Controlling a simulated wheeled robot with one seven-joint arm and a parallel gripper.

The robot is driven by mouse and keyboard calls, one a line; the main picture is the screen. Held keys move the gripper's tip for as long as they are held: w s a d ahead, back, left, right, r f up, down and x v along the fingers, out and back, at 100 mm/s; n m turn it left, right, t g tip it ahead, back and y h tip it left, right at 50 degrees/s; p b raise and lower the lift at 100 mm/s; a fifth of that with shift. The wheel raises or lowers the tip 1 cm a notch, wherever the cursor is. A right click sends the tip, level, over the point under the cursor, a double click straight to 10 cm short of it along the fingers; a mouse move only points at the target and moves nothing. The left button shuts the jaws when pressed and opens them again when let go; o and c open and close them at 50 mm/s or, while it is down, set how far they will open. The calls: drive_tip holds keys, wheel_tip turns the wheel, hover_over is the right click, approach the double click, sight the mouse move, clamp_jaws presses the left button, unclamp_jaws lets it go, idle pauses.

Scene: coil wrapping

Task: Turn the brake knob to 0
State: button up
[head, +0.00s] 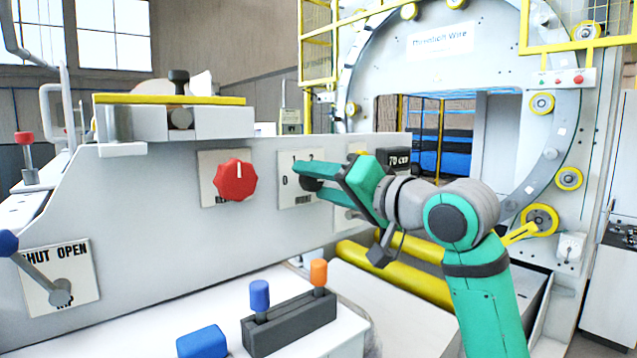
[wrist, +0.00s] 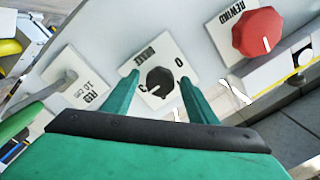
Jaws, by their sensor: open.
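The brake knob is a small black dial (wrist: 160,82) on a white plate marked BRAKE in the wrist view. A 0 is printed at its upper right there, and the knob's pale pointer mark appears to face left, away from the 0. In the head view the plate (head: 287,196) shows 0 at left and further numbers along the top; my fingers largely hide the knob. My green gripper (head: 308,181) is open. In the wrist view its fingertips (wrist: 159,78) lie on either side of the knob. I cannot tell whether they touch it.
A red REWIND knob (head: 235,180) sits left of the brake plate. A small black display (head: 394,161) is on the panel's right. A SHUT/OPEN lever (head: 45,278) is at lower left. Blue (head: 260,296) and orange (head: 319,273) levers stand below the panel.

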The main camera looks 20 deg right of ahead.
drive_tip(key=shift+c, duration=0.4)
drive_tip(key=c, duration=1)
